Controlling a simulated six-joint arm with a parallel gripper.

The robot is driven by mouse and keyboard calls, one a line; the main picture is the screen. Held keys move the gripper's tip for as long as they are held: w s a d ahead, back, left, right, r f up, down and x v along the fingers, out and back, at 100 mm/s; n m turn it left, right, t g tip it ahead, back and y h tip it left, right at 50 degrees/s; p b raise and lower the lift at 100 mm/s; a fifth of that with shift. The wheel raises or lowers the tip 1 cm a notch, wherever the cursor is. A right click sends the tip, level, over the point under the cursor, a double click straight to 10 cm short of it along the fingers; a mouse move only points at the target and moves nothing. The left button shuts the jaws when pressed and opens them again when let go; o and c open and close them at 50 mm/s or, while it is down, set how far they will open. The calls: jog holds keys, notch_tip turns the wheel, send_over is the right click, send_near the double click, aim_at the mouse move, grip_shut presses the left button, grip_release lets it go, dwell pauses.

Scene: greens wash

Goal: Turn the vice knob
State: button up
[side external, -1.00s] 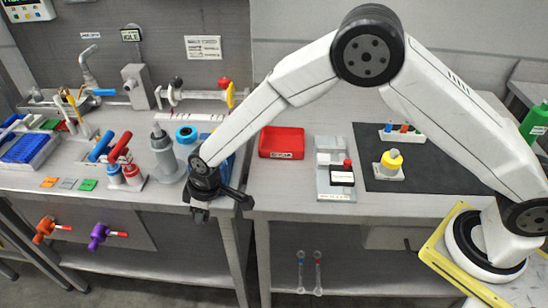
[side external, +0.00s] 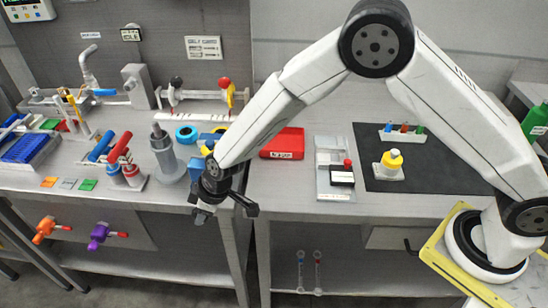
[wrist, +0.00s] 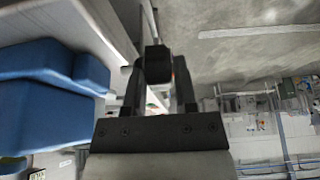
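The blue vice (side external: 196,168) stands near the front edge of the left bench, mostly behind my wrist. Its blue body (wrist: 45,100) fills the left of the wrist view. My gripper (side external: 224,208) is low at that front edge, in front of the vice. In the wrist view a dark block (wrist: 157,66) lies in line with the two black fingers, between their tips; it may be the vice knob. Whether the fingers touch it is unclear. The knob cannot be picked out for certain in the side view, where dark parts overlap.
Orange (side external: 45,229) and purple (side external: 100,235) valve handles hang under the bench edge to the left. A grey cylinder (side external: 165,155) and red and blue handled tools (side external: 119,148) stand left of the vice. A red tray (side external: 283,143) lies to the right.

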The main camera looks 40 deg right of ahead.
jog(key=o, duration=0.3)
jog(key=shift+o, duration=0.2)
jog(key=shift+r, duration=0.1)
jog(key=v, duration=0.7)
jog(key=shift+r, duration=0.25)
jog(key=shift+s+d, duration=0.1)
jog(key=shift+s, duration=0.05)
